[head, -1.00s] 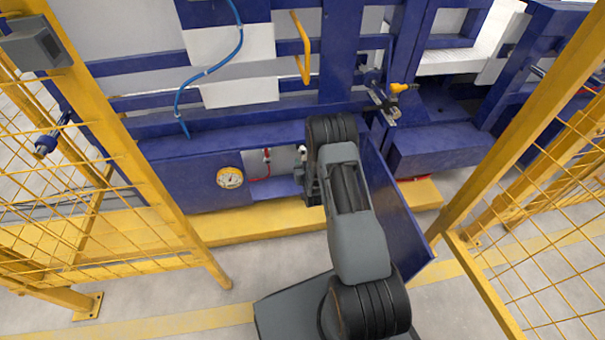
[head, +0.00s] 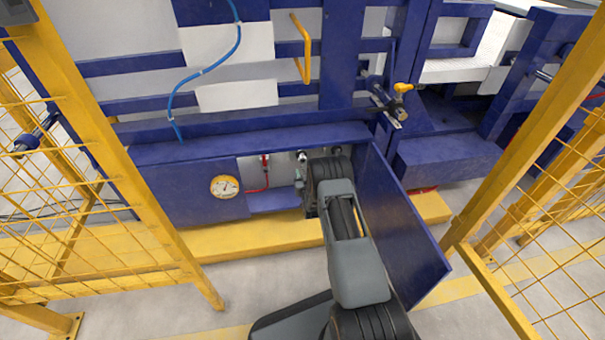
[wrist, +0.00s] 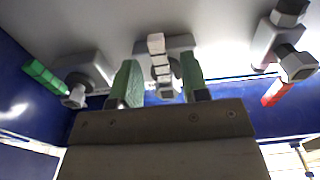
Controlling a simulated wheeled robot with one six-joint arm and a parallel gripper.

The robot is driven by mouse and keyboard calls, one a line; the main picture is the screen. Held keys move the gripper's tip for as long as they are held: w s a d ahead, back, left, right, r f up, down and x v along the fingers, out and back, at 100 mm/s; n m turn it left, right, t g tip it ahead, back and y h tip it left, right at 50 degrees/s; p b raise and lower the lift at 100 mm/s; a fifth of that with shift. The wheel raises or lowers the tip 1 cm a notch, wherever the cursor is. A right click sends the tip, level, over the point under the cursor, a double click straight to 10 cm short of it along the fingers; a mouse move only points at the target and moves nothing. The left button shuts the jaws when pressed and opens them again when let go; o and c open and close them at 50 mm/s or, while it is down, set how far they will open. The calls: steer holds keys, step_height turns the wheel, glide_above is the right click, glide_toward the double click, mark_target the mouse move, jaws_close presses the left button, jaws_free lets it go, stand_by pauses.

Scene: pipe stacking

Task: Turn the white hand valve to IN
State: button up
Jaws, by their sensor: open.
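The white hand valve (wrist: 156,45) has a ridged white handle on a grey fitting, at the top middle of the wrist view. Its handle lies lengthwise between the two green-padded fingers of my gripper (wrist: 159,72). The fingers are apart, with a visible gap on each side of the handle. In the head view my arm covers most of the gripper and I cannot make out the white handle. Any IN marking is not readable.
A green-handled valve (wrist: 45,76) is left and a red-handled valve (wrist: 276,92) right in the wrist view. In the head view, a round gauge (head: 225,187) sits left of the opening, and an open blue door (head: 405,225) stands right of my arm. Yellow mesh fences (head: 125,165) flank the space.

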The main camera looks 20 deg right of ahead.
mark_target(303, 170)
steer(key=shift+w+d+b, duration=0.15)
steer(key=shift+w+b, duration=0.1)
steer(key=shift+w, duration=0.5)
steer(key=shift+w+d+b, duration=0.15)
steer(key=shift+w+b, duration=0.05)
steer(key=shift+w, duration=0.55)
jaws_close()
